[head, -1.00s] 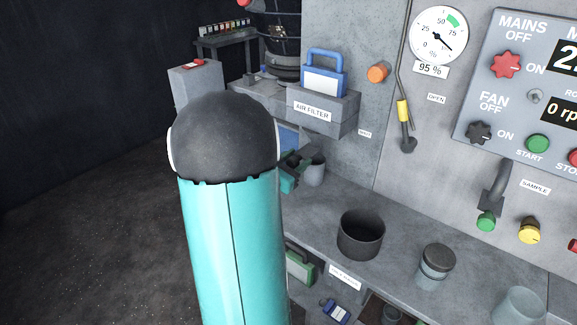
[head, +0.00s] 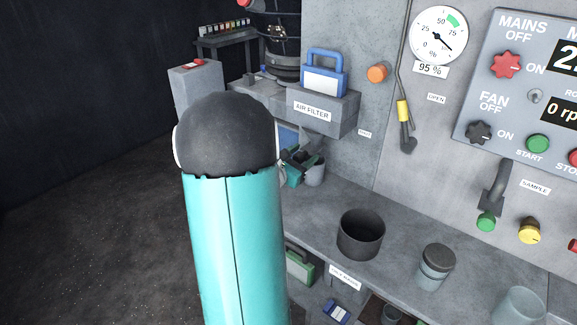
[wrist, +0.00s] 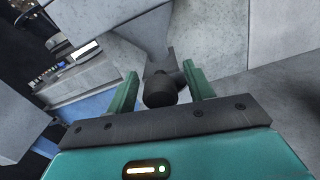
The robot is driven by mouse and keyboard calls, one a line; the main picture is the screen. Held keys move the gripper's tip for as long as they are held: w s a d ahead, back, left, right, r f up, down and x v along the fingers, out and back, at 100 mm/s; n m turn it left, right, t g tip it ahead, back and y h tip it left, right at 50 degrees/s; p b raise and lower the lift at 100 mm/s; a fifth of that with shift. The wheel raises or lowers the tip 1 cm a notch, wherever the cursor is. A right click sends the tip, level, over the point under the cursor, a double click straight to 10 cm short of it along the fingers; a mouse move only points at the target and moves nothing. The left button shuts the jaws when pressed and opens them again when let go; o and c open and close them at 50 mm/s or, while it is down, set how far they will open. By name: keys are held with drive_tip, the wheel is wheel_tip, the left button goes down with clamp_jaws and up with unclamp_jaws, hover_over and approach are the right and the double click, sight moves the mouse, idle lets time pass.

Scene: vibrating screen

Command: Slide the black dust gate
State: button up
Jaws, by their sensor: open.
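In the wrist view, a dark cylindrical knob (wrist: 160,90) on a grey bracket sits between the two green fingers of my gripper (wrist: 161,80). It looks like the handle of the black dust gate, but I cannot be sure. The fingers are open, one on each side of it, and a gap shows at the left finger. Contact on the right is unclear. In the head view my gripper (head: 297,165) is partly hidden behind my own arm, near the wall below the AIR FILTER shelf. The knob is hard to make out there.
A dark open cup (head: 361,238), a lidded jar (head: 436,265) and a clear beaker (head: 520,306) stand on the grey bench. A grey cup (head: 314,174) stands close to my gripper. A yellow-banded lever (head: 405,125) hangs on the wall. The AIR FILTER shelf (head: 345,110) overhangs.

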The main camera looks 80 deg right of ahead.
drive_tip(key=v, duration=0.6)
idle(0.3)
drive_tip(key=shift+w, duration=0.1)
idle(0.4)
drive_tip(key=w+a+r+m+t+y, duration=0.1)
drive_tip(key=w+a+m+t+y, duration=0.35)
drive_tip(key=a, duration=1.05)
drive_tip(key=w+a+r+m+t+y, duration=0.15)
drive_tip(key=w+a+m+y, duration=0.4)
drive_tip(key=a, duration=0.85)
drive_tip(key=w+a+r+t+y, duration=0.1)
drive_tip(key=w+a+t+y, duration=0.2)
drive_tip(key=a, duration=0.8)
drive_tip(key=w+a+r+m+t+y, duration=0.1)
drive_tip(key=w+a+r+t+y, duration=0.1)
drive_tip(key=a, duration=1)
drive_tip(key=shift+w+a+m+t+y, duration=0.3)
drive_tip(key=shift+w+t+y, duration=0.15)
drive_tip(key=shift+t+y, duration=0.35)
drive_tip(key=shift+f, duration=0.1)
drive_tip(key=c, duration=0.3)
drive_tip(key=shift+d, duration=0.1)
drive_tip(key=shift+c, duration=0.2)
